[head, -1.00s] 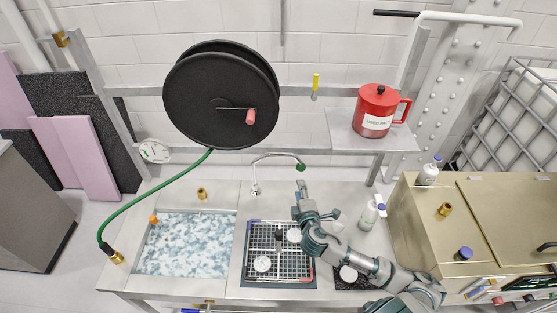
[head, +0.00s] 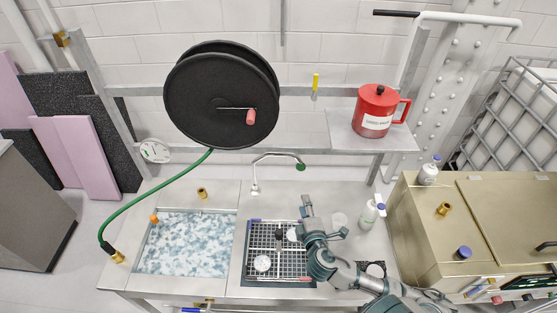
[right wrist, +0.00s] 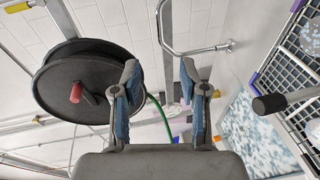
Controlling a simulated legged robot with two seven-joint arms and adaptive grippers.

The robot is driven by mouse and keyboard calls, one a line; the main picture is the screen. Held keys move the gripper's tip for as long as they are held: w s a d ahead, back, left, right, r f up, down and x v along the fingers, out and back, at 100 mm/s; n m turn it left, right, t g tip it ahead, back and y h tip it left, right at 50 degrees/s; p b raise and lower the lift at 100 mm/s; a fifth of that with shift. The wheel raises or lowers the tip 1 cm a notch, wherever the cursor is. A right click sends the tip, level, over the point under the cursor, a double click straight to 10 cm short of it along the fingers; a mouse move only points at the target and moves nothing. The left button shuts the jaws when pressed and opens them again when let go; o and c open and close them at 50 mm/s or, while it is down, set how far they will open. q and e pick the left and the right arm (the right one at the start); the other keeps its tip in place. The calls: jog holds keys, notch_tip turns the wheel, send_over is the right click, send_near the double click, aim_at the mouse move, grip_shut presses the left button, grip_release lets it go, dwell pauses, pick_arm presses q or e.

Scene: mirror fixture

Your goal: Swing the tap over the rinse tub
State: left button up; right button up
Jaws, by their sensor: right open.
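The chrome tap (head: 270,156) rises from the back of the sink counter. Its spout points right and ends in a green tip (head: 300,167), behind the basin with the rack. A tub of foamy bluish water (head: 185,245) lies left of the tap; I cannot tell for sure whether it is the rinse tub. My right gripper (head: 306,203) is open and empty, in front of the spout tip and apart from it. In the right wrist view the tap pipe (right wrist: 162,30) shows beyond and between the open fingers (right wrist: 160,75). My left gripper is out of view.
A basin with a wire rack (head: 262,248) holds white round pieces. A black hose reel (head: 205,95) with a green hose (head: 150,202) hangs above left. A red jug (head: 375,108) stands on a shelf. A white bottle (head: 369,216) stands right of my arm.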

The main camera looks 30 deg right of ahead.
pick_arm(q)
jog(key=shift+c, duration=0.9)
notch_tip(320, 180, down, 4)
jog(key=b, duration=0.4)
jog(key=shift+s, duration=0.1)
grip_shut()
pick_arm(e)
jog(key=n+t+y+b, duration=0.1)
jog(key=n+y+b, duration=0.2)
jog(key=y+b, duration=0.1)
send_near(279, 155)
pick_arm(q)
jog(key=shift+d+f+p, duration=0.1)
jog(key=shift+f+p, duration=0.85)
jog(key=shift+p, duration=0.1)
pick_arm(e)
jog(key=x, duration=1.1)
jog(key=shift+s+d+f, duration=0.1)
jog(key=shift+d+f, duration=0.15)
jog(key=shift+s, duration=0.1)
grip_shut()
